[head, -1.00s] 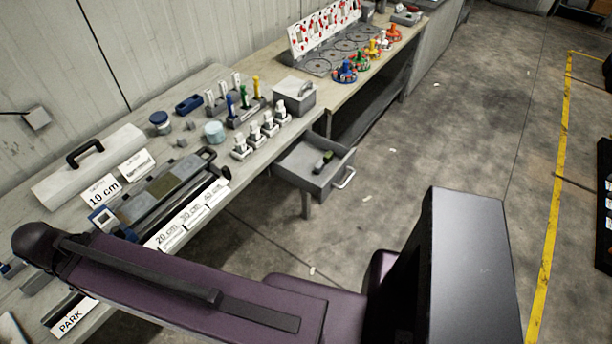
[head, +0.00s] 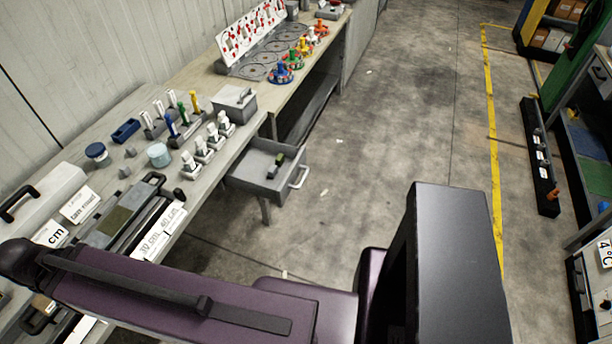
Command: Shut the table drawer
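The table drawer (head: 265,172) is grey and stands pulled open from the front edge of the workbench (head: 228,150), left of the middle in the head view. A silver bar handle (head: 300,177) is on its front panel. A small dark and green object (head: 276,166) lies inside the drawer. My purple and black arm links fill the bottom of the view, apart from the drawer with floor between. My gripper does not show in this view.
On the bench are white fittings (head: 205,146), a grey box (head: 235,102), a blue-lidded jar (head: 97,154) and coloured knobs (head: 281,72). Open concrete floor (head: 380,140) lies right of the drawer. A black rack (head: 539,155) and shelves stand at the right.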

